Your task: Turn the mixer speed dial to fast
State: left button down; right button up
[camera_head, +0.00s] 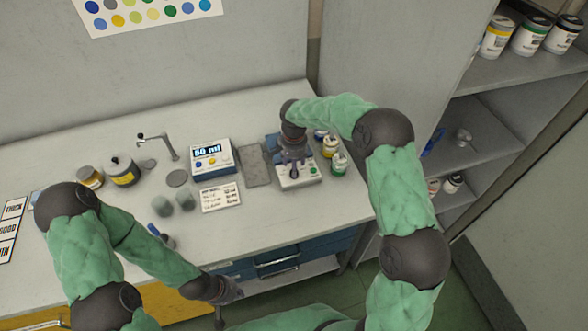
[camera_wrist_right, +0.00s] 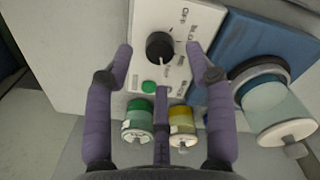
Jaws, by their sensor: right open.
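The mixer (camera_head: 298,174) stands near the right end of the bench, with a white control panel and a blue body. In the right wrist view its black round speed dial (camera_wrist_right: 160,46) sits on the white panel (camera_wrist_right: 177,20) with small printed labels around it, too blurred to read surely. A green button (camera_wrist_right: 149,87) is below the dial. My right gripper (camera_wrist_right: 160,52) is open over the panel, its purple fingers on either side of the dial with gaps showing; in the head view it hides the dial. My left gripper (camera_head: 236,294) hangs low before the bench's front edge.
Small paint jars, one yellow-labelled (camera_head: 330,147) and one green-labelled (camera_head: 338,164), stand right beside the mixer. Shelves (camera_head: 490,140) stand at the right.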

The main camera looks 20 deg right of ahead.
notch_tip(320, 180, up, 9)
jog(key=shift+f, duration=0.15)
dwell(0.6)
